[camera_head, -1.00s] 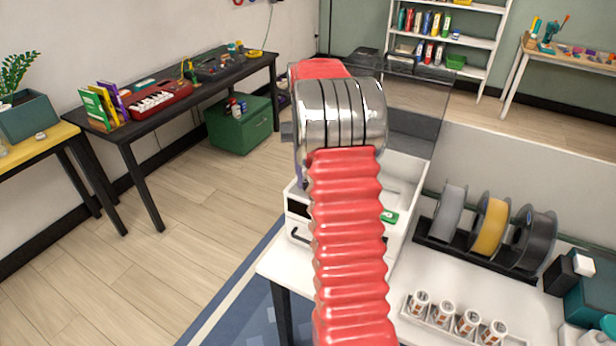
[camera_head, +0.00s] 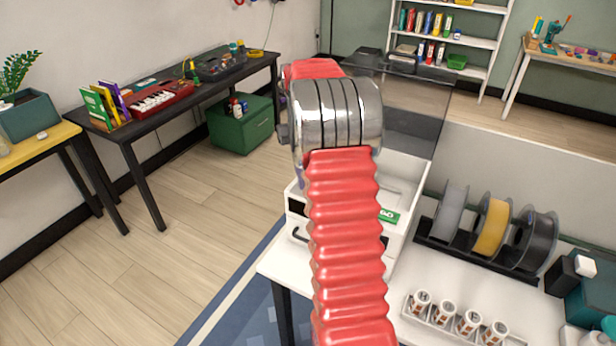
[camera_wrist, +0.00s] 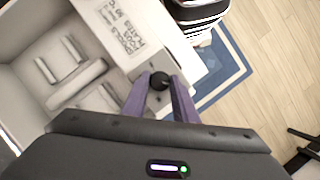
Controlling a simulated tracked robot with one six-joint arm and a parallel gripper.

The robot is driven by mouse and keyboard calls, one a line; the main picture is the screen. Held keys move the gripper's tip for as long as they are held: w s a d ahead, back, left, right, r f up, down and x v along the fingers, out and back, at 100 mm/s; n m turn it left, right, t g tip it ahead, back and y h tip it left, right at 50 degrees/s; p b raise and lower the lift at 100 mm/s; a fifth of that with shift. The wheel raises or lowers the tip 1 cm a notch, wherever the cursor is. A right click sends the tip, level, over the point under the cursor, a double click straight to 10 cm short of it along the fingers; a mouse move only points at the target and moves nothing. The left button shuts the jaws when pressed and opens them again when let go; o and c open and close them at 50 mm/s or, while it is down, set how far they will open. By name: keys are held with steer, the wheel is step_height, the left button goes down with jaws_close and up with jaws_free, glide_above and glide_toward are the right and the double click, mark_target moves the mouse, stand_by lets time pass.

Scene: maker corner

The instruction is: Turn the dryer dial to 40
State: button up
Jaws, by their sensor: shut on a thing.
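The white dryer (camera_head: 404,172) stands on the white table in the head view, partly hidden behind my arm, with its clear dark lid raised. In the wrist view the open dryer (camera_wrist: 20,85) fills the left side. Its round black dial (camera_wrist: 159,79) sits near the right end of its front part. My gripper (camera_wrist: 160,88) has its two purple fingers on either side of the dial, shut on it. The dial's markings and pointer cannot be read. In the head view my arm hides the dial and nearly all of my gripper.
A printed label (camera_wrist: 126,22) lies on the dryer's rim, its text too blurred to read fully. Filament spools (camera_head: 490,227) stand in a black rack to the right. A tray of small cylinders (camera_head: 468,320) lies in front of them. A green box (camera_head: 590,300) stands farther right.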

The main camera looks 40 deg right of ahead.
steer(key=shift+s+f, duration=0.15)
steer(key=o, duration=1)
steer(key=shift+o, duration=0.2)
steer(key=shift+r, duration=0.2)
